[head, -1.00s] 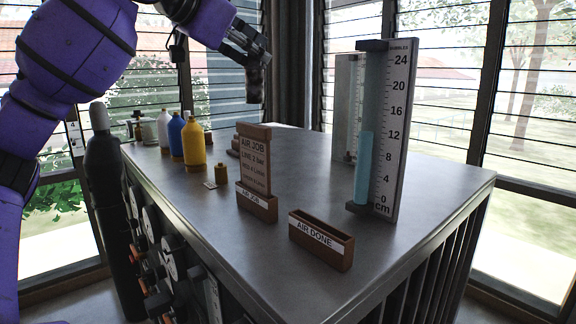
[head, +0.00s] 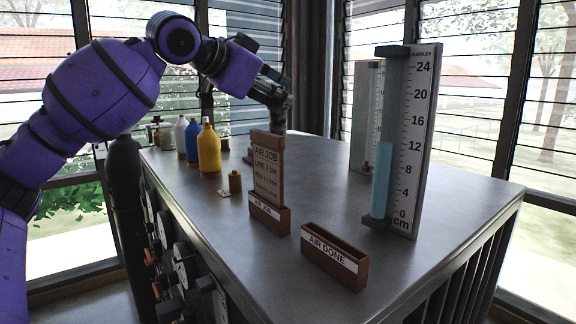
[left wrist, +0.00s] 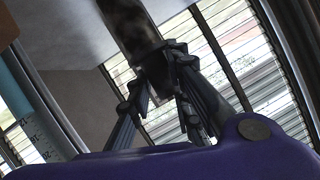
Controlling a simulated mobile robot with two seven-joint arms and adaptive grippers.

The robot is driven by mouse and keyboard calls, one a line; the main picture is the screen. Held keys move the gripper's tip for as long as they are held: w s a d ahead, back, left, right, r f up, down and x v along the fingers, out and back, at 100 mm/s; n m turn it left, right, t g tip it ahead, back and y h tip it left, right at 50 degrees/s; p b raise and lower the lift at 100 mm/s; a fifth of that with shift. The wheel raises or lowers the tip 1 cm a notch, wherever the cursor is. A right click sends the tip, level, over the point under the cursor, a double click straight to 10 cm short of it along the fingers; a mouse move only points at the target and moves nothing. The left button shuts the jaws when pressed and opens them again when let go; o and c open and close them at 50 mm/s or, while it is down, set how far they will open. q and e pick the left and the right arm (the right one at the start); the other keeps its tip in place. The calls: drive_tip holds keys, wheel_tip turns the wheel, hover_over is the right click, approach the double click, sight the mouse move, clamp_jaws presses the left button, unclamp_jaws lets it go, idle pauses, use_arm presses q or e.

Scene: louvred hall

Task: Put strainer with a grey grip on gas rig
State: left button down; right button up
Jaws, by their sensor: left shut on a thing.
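My left gripper (head: 274,92) is above the far part of the metal-topped bench (head: 345,175), behind the job sign. It is shut on a dark grey, mottled piece (head: 278,118), which also shows between the fingers in the left wrist view (left wrist: 130,30). This may be the strainer's grey grip; no mesh can be made out. The piece's lower end is partly hidden by the sign, so I cannot tell whether it touches the bench. The bench, with gauges (head: 182,262) on its side, looks like the gas rig. My right gripper is not in view.
The AIR JOB sign (head: 267,170) and AIR DONE tray (head: 333,262) stand on the near bench top. Yellow (head: 209,152), blue and white bottles stand at left. A tall scaled water tube (head: 405,140) stands at right. The middle right top is clear.

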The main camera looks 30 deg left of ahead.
use_arm(q)
drive_tip(key=w+a+f, duration=0.2)
drive_tip(key=w+f, duration=0.4)
drive_tip(key=w+a+f, duration=0.2)
drive_tip(key=w+f, duration=0.4)
drive_tip(key=f, duration=0.1)
drive_tip(key=shift+a, duration=0.4)
drive_tip(key=c, duration=1.6)
unclamp_jaws()
drive_tip(key=shift+w+f, duration=0.1)
drive_tip(key=shift+r+v, duration=0.2)
drive_tip(key=shift+v, duration=5.9)
